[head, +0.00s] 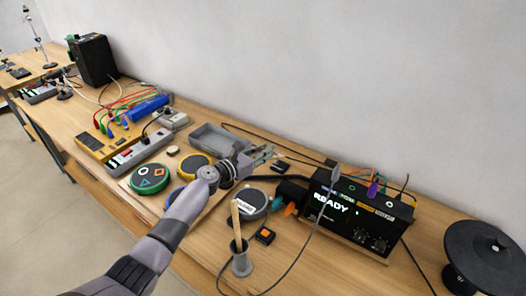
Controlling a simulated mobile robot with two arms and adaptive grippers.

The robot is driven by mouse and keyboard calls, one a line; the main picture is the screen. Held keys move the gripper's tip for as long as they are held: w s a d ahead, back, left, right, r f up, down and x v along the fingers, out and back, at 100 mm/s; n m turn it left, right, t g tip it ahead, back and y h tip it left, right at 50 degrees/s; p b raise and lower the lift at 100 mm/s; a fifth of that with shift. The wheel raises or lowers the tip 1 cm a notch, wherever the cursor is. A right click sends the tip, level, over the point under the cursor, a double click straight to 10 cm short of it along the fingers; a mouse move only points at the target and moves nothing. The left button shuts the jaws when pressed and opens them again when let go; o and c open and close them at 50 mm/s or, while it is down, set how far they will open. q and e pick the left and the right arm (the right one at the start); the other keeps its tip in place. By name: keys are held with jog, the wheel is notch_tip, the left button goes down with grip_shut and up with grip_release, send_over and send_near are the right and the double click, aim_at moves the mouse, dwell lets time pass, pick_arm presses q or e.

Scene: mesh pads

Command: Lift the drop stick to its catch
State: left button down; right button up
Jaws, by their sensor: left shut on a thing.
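My left arm reaches in from the lower left over the bench, and its gripper (262,155) is over the far side, behind the round pads. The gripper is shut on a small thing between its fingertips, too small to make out. I cannot tell whether it is the drop stick. A pale wooden stick (236,218) stands upright in a grey cup (242,264) at the front, apart from the gripper. I cannot pick out a catch for certain. My right gripper is not in view.
A black box reading READY (347,213) stands to the right with cables. A green-rimmed pad (147,179), a yellow pad (192,162) and a grey pad (252,204) lie around my arm. A grey tray (207,138) is behind, a black disc (487,252) far right.

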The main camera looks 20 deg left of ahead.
pick_arm(q)
jog(key=c, duration=1.4)
grip_release()
jog(key=shift+r, duration=0.1)
jog(key=shift+c, duration=0.2)
jog(key=v, duration=1.2)
jog(key=shift+w, duration=0.1)
